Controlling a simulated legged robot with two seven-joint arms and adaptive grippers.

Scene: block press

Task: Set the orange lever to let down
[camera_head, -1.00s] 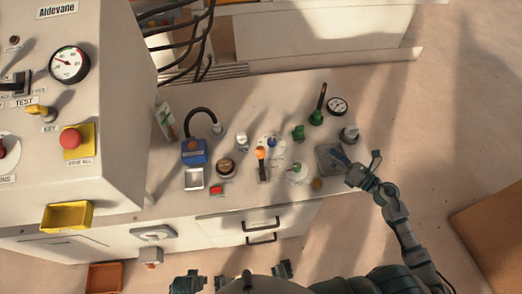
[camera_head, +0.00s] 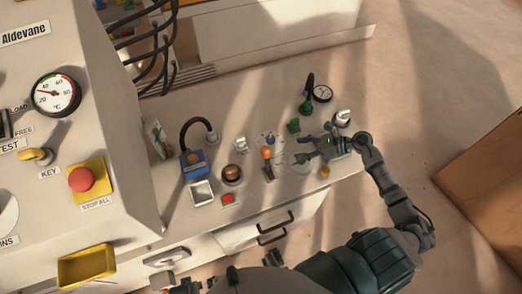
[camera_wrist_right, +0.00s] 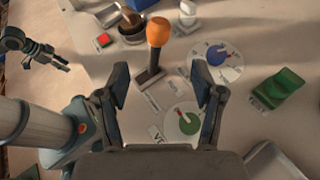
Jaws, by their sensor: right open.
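The orange lever (camera_head: 267,153) stands on the worktop, its orange knob on a dark stem in a slotted base. In the right wrist view, the orange lever (camera_wrist_right: 157,33) rises just beyond the fingertips, leaning slightly from upright. My right gripper (camera_head: 303,149) reaches in from the right, a short way right of the lever, over a green-knobbed dial. In the right wrist view, my right gripper (camera_wrist_right: 160,80) is open, fingers wide apart, with nothing between them. What looks like my left gripper (camera_wrist_right: 35,48) shows small at the left of that view, away from the lever.
A blue-knobbed dial (camera_wrist_right: 218,55) sits beside the lever, and a green-knobbed dial (camera_wrist_right: 187,124) sits nearer the right gripper. A green switch (camera_wrist_right: 278,88) is to the right. A red button (camera_head: 228,199) and a brown round knob (camera_head: 232,173) lie left of the lever.

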